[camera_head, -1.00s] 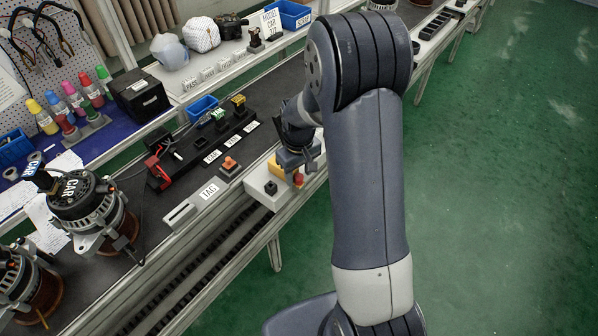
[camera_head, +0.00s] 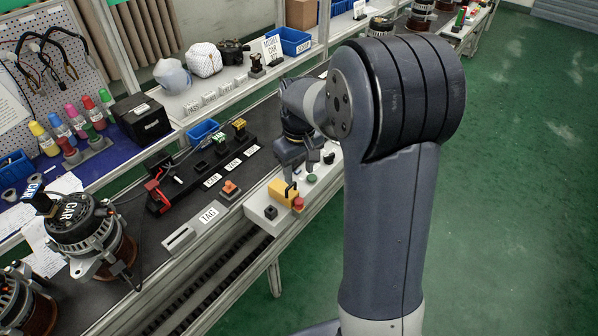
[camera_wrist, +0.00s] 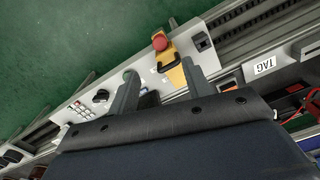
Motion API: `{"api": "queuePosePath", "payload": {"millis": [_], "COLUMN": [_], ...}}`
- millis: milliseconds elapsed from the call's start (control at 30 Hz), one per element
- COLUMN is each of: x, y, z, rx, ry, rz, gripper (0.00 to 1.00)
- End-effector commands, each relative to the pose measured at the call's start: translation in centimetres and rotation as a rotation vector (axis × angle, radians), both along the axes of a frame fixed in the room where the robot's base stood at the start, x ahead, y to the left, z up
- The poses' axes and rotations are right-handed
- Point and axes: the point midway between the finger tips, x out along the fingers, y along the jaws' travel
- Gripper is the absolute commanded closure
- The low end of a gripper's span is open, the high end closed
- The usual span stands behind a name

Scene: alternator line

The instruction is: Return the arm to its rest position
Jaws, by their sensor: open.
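My arm rises through the right half of the head view and bends over toward the line. My gripper (camera_head: 291,160) hangs above the control box, pointing down, partly hidden by my own wrist. In the wrist view my gripper (camera_wrist: 160,82) shows two fingers spread apart with nothing held between them. Below the fingers is the pale control box (camera_wrist: 115,85) with a red button (camera_wrist: 160,41) and a yellow block (camera_wrist: 176,74). In the head view the yellow block (camera_head: 281,192) and red button (camera_head: 298,203) sit just in front of the gripper, apart from it.
An alternator (camera_head: 85,235) marked CAR stands on the line at left. A TAG slot (camera_head: 180,238), an orange switch (camera_head: 230,187) and a black connector rack (camera_head: 205,165) lie beside the control box. A shelf (camera_head: 190,98) stands behind. Green floor (camera_head: 520,200) at right is clear.

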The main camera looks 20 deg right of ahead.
Motion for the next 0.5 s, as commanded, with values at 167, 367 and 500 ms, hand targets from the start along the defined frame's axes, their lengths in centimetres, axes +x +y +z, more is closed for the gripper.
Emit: {"api": "queuePosePath", "payload": {"millis": [167,367,500], "x": [0.0,-0.1,-0.1], "y": [0.0,0.0,0.0], "z": [-0.1,-1.9,-4.4], "rx": [0.000,0.000,0.000], "ry": [0.000,0.004,0.006], "rz": [0.000,0.000,0.000], "gripper": [0.53,0.53,0.53]}}
